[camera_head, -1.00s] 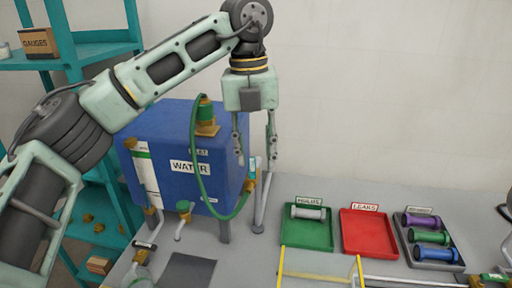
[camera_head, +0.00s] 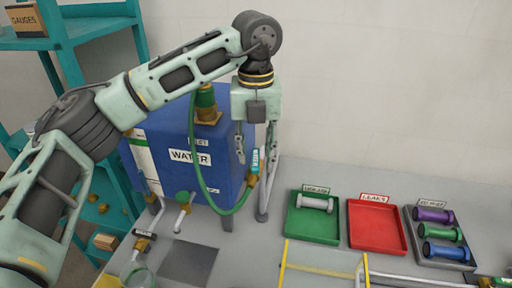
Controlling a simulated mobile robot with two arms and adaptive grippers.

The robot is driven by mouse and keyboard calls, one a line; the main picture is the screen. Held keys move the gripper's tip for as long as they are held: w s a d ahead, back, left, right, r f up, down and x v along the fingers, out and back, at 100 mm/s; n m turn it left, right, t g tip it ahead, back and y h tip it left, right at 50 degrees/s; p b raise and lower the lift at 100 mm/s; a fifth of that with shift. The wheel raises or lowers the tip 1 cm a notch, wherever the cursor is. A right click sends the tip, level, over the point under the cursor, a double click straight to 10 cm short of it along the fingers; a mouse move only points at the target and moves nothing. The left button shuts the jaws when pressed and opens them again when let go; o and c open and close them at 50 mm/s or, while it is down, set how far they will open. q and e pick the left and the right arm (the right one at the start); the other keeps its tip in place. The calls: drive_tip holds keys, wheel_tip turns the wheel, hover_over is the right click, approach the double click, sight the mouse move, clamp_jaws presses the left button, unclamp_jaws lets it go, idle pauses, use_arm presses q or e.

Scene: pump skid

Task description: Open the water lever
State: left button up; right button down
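The blue water tank (camera_head: 170,172) stands on the grey bench and bears a white WATER label. A small cyan handle or tag (camera_head: 255,161) with white lettering sits upright above a brass fitting (camera_head: 252,180) at the tank's right side, where the green hose ends. I take it for the water lever. My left gripper (camera_head: 256,153) points down at the tank's right edge, its fingers apart with nothing held. The cyan piece shows between and just below the fingertips; I cannot tell whether they touch it. My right gripper is out of view.
A green tray (camera_head: 312,228) holds a grey spool-shaped part. A red tray (camera_head: 377,228) is empty. A grey tray (camera_head: 450,262) holds purple, green and blue parts. A yellow-edged frame (camera_head: 283,262) stands at the front. Teal shelves (camera_head: 95,10) are at left.

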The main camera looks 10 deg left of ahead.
use_arm(q)
drive_tip(key=shift+s, duration=0.1)
clamp_jaws()
drive_tip(key=shift+a+f+m+b, duration=0.1)
drive_tip(key=shift+f+m+b, duration=0.05)
drive_tip(key=shift+m+b, duration=0.35)
drive_tip(key=shift+a+m, duration=0.15)
drive_tip(key=shift+m, duration=0.85)
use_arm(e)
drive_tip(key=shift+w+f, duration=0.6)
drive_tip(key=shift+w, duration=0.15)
use_arm(q)
drive_tip(key=shift+r, duration=0.2)
unclamp_jaws()
